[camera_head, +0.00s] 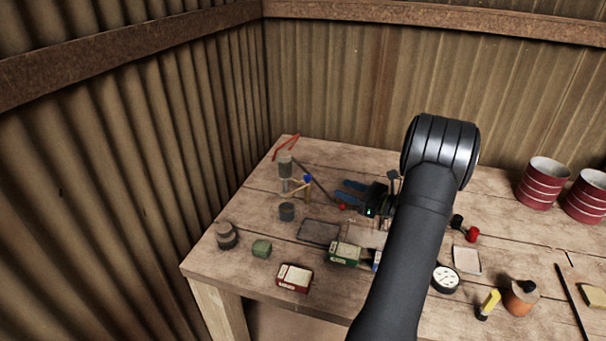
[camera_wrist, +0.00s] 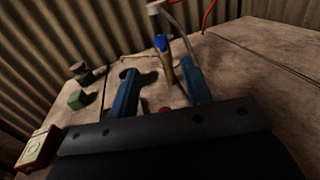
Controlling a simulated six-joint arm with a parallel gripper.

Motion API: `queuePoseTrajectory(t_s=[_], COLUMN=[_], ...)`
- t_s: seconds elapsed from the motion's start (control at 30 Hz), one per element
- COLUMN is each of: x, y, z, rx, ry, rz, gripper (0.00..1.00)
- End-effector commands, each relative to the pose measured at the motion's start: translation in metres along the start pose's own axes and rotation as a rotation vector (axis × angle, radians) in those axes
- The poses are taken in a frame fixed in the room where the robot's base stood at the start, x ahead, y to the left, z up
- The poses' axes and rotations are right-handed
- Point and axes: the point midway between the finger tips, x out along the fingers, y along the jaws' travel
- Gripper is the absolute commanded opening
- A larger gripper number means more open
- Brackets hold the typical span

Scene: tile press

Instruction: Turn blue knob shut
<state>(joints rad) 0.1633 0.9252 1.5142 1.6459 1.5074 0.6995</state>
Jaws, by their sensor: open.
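The blue knob (camera_head: 308,179) sits on top of an upright brass-coloured post, beside a grey cylindrical device at the table's far left. The knob also shows in the wrist view (camera_wrist: 160,43), at upper centre, beyond the fingers. My gripper (camera_head: 343,189) is to the right of the knob, with its blue fingers pointing left toward it. In the wrist view my gripper (camera_wrist: 158,68) has its fingers wide apart and nothing between them. The knob and its post appear in the gap between the fingertips, farther off and apart from them.
A grey device (camera_head: 285,167) with a red handle (camera_head: 285,147) and a red-ended rod (camera_head: 342,206) stands beside the knob. Corrugated walls stand behind and left.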

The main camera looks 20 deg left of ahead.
Motion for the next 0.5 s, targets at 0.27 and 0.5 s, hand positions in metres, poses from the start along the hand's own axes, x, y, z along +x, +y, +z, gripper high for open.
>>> queuePoseTrajectory(t_s=[0.27, 0.5], x=[0.058, 0.110], y=[0.001, 0.001], z=[-0.001, 0.000], rx=[0.000, 0.000], ry=[0.000, 0.000], rz=[0.004, 0.004], gripper=[0.45, 0.45])
